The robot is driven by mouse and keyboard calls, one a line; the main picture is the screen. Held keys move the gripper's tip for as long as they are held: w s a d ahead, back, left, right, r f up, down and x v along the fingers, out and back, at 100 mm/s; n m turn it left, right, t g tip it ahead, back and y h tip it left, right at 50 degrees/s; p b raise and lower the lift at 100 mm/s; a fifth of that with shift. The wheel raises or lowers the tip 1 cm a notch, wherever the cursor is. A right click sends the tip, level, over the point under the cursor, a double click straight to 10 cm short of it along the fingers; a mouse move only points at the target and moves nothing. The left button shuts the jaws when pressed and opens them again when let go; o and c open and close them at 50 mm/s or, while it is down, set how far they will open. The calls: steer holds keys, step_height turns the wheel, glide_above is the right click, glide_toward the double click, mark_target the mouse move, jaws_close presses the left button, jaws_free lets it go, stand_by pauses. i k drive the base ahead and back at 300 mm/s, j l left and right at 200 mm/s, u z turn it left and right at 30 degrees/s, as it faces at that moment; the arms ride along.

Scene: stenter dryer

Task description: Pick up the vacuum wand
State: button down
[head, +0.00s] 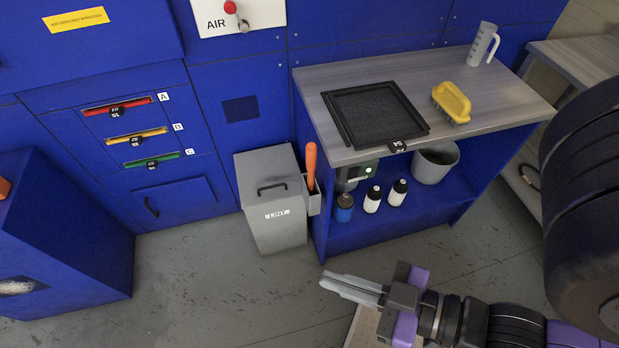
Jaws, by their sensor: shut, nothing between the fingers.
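An orange rod-like handle (311,166), which looks like the vacuum wand, stands upright in a small grey holder (313,195). The holder is between the grey lidded bin and the left side of the workbench. The lower part of the wand is hidden inside the holder. My gripper (323,281) is in the lower middle of the head view, pointing left, in front of the bench. Its fingers are together and empty. It is well apart from the wand, which appears above it in the picture.
The grey bin (270,235) stands on the floor left of the holder. Floor left of my gripper is clear.

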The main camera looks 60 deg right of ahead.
mark_target(311, 148)
steer(key=z, duration=2.25)
steer(key=u, duration=1.35)
steer(key=l+u, duration=0.85)
steer(key=u, duration=0.15)
steer(key=k, duration=0.05)
